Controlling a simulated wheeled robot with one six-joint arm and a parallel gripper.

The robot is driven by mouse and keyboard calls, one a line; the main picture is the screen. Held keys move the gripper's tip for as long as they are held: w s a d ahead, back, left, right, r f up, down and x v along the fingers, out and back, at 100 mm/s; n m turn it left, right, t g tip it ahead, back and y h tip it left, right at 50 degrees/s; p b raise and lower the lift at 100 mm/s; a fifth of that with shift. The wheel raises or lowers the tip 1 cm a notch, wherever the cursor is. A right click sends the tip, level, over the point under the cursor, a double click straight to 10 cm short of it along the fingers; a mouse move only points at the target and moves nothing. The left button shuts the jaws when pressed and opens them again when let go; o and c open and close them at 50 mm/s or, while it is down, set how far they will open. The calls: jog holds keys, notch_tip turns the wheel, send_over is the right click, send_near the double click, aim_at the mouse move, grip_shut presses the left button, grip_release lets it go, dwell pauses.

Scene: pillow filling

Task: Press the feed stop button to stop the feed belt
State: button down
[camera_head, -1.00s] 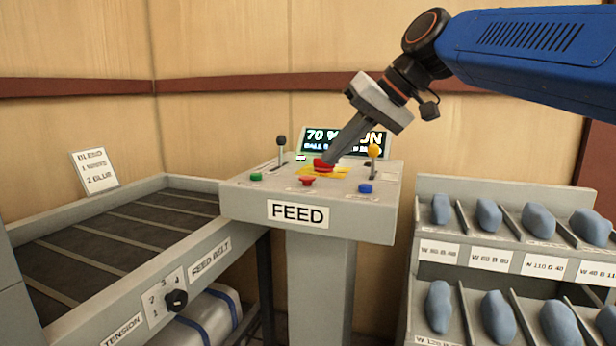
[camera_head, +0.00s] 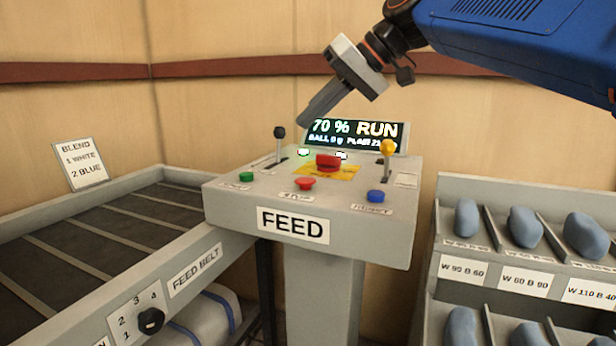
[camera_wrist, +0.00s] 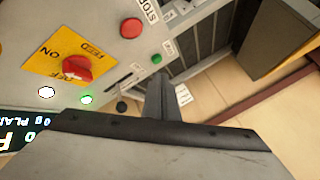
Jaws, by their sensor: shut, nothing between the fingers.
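The grey feed console (camera_head: 230,208) stands in the middle of the head view. A red button (camera_head: 305,184) sits at its front centre, behind a small label; in the wrist view the red button (camera_wrist: 131,28) is beside the word STOP. A larger red knob (camera_head: 328,161) sits behind it on a yellow plate (camera_head: 343,172) marked FEED and ON. The display (camera_head: 355,134) reads 70 % RUN. My gripper (camera_head: 304,119) is shut and empty, in the air above the console's back left part, apart from the buttons. Its fingers also show in the wrist view (camera_wrist: 162,84).
A green button (camera_head: 246,177) and a black-knobbed lever (camera_head: 279,133) are on the left; a blue button (camera_head: 375,196) and yellow-knobbed lever (camera_head: 387,147) are on the right. The feed belt (camera_head: 110,222) is at left, a rack (camera_head: 433,270) of blue pieces at right.

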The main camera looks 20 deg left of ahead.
aim_at(312, 180)
jog(key=shift+f, duration=4.45)
jog(key=shift+f, duration=0.9)
jog(key=shift+r, duration=0.95)
jog(key=shift+r, duration=2.5)
